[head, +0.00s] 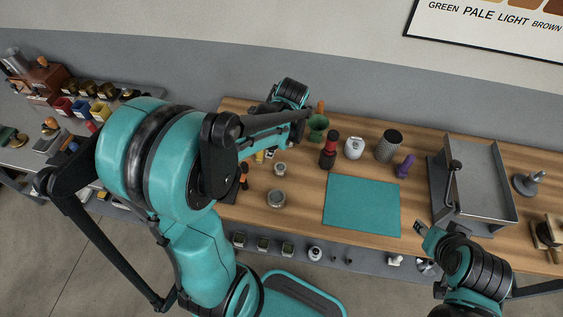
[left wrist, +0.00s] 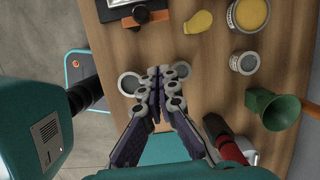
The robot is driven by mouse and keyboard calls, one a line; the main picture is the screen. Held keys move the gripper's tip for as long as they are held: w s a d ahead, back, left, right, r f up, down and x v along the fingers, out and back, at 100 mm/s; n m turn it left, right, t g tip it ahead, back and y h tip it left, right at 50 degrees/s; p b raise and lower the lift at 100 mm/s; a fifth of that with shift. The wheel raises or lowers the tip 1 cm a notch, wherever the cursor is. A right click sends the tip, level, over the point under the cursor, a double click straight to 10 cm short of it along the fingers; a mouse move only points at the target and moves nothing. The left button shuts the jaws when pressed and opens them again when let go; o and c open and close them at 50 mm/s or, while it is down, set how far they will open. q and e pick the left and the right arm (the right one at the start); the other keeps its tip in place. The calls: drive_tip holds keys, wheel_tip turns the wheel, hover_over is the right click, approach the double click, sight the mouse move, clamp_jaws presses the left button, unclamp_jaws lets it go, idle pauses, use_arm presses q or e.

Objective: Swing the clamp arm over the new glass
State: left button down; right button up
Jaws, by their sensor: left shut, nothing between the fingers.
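In the head view a dark part with orange, likely the same fixture (head: 243,178), shows beside my left arm. I cannot make out the clamp arm's angle or the new glass. My left gripper (left wrist: 159,74) is shut and empty, pointing toward the fixture but apart from it. In the head view its fingers are mostly hidden behind the forearm. My right gripper (head: 423,229) is at the table's front right, fingers unclear.
Two round jars (head: 280,169) (head: 277,198) stand near the left gripper. A teal mat (head: 362,204) lies clear mid-table; a metal tray (head: 488,185) is at right.

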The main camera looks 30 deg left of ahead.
sight(245, 168)
use_arm(q)
drive_tip(key=shift+w+d+f, duration=0.15)
drive_tip(key=shift+w+d, duration=0.1)
use_arm(e)
drive_tip(key=shift+s+d+r, duration=0.1)
drive_tip(key=shift+d, duration=0.2)
use_arm(q)
drive_tip(key=b+x, duration=0.3)
drive_tip(key=x, duration=0.6)
drive_tip(key=shift+f, duration=0.3)
drive_tip(key=a, duration=0.1)
drive_tip(key=s+a+b, duration=0.1)
drive_tip(key=a, duration=0.1)
drive_tip(key=shift+f, duration=0.25)
drive_tip(key=shift+s+a, duration=0.2)
drive_tip(key=shift+a, duration=0.35)
use_arm(e)
drive_tip(key=shift+f, duration=2)
